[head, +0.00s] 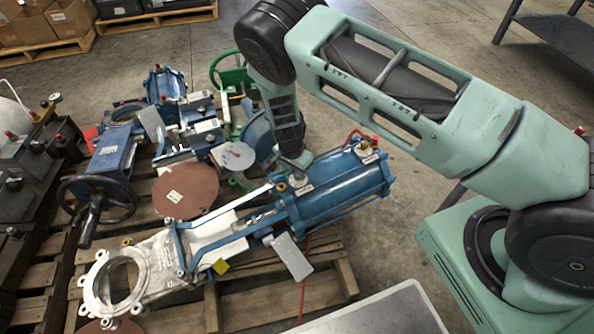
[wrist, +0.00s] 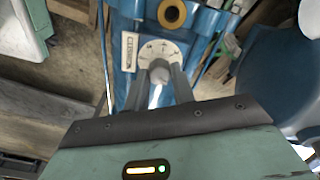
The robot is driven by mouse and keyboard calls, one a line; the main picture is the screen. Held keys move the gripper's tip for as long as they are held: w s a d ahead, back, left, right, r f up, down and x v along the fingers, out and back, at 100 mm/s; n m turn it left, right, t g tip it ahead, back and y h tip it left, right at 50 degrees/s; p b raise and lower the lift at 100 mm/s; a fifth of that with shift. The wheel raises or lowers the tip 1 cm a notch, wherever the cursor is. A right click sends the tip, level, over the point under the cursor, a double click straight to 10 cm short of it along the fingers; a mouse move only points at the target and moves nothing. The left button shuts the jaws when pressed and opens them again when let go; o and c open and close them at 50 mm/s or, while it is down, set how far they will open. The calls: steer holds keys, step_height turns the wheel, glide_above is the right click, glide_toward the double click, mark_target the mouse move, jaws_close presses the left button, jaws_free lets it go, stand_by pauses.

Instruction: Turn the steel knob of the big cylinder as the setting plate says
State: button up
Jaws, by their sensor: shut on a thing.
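The big blue cylinder (head: 342,189) lies on the pallet, joined to a pale gate valve with a round opening. In the wrist view the blue cylinder end (wrist: 127,50) fills the upper middle. A steel knob (wrist: 159,72) sits on a pale round dial (wrist: 157,54) with dark marks too small to read. My gripper (wrist: 164,80) is shut on the steel knob, one finger on each side. A small white label plate (wrist: 129,52) with unreadable print is left of the dial.
A brass-coloured ring fitting (wrist: 172,14) is just beyond the dial. A black handwheel (head: 97,200), a brown disc (head: 193,192) and other blue valves crowd the left.

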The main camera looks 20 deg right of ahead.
steer(key=shift+m, duration=0.6)
steer(key=o, duration=1)
step_height(320, 180, up, 17)
steer(key=a+p, duration=0.2)
steer(key=p, duration=0.1)
steer(key=shift+a+r, duration=0.15)
steer(key=shift+a, duration=0.15)
steer(key=shift+s, duration=0.1)
